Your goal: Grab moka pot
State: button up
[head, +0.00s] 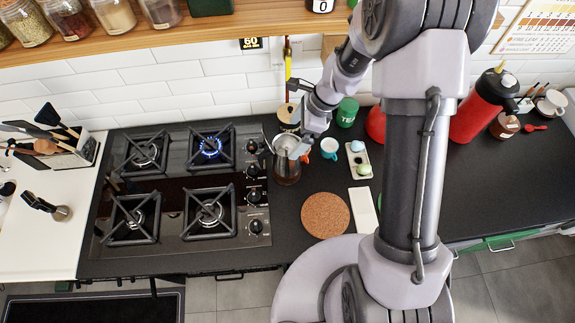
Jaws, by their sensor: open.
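A metallic pot with a dark, brownish lower body (286,170), which looks like the moka pot, stands on the black counter just right of the hob's knobs. A dark handle seems to stick up on its left side. My gripper (297,150) is at the pot's upper right, close above its rim. It is open. The wrist and fingers cover part of the pot's top, and I cannot tell whether the fingers touch it.
One back burner (209,148) of the gas hob burns blue. A teal cup (329,147), a green tin (347,112) and a small tray (357,158) stand to the right.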

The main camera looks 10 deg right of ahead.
jog(key=b+x, duration=0.1)
jog(key=x, duration=0.6)
jog(key=shift+w+f+b, duration=0.15)
jog(key=shift+b, duration=0.2)
jog(key=c, duration=2.2)
